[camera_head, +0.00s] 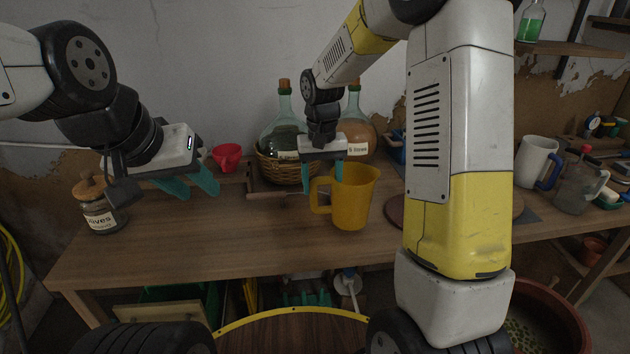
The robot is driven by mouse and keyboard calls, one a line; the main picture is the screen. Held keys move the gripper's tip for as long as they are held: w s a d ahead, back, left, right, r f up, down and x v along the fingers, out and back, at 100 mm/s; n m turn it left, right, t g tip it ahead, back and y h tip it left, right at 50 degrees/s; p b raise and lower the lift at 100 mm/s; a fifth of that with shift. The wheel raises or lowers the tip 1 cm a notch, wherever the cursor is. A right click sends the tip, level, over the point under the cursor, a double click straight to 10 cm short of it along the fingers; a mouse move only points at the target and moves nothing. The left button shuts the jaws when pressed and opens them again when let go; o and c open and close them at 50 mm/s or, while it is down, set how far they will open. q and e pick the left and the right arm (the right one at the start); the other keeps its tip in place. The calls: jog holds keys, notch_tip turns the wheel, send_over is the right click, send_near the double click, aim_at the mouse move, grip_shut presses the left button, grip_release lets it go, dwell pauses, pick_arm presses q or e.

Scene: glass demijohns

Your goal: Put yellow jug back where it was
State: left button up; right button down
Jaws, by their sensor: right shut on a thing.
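The yellow jug (354,200) is upright over the front middle of the wooden table (200,235), with its handle to the left. I cannot tell for sure whether its base touches the table. My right gripper (322,188) comes down from above and is shut on the jug's handle side, one teal finger left of the handle top and the other at the rim. My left gripper (198,194) is open and empty above the left part of the table, right of the labelled jar (101,219).
A red cup (227,156) and demijohns, one in a wicker basket (270,168), stand behind. A dark red round board (394,212) lies right of the jug, partly hidden by my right arm.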

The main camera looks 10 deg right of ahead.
jog(key=shift+w+a+f, duration=0.1)
jog(key=shift+w+f, duration=0.5)
jog(key=shift+f, duration=0.35)
jog(key=shift+w+f, duration=0.55)
jog(key=shift+f, duration=0.35)
jog(key=shift+c, duration=2)
grip_release()
jog(key=shift+f, duration=0.15)
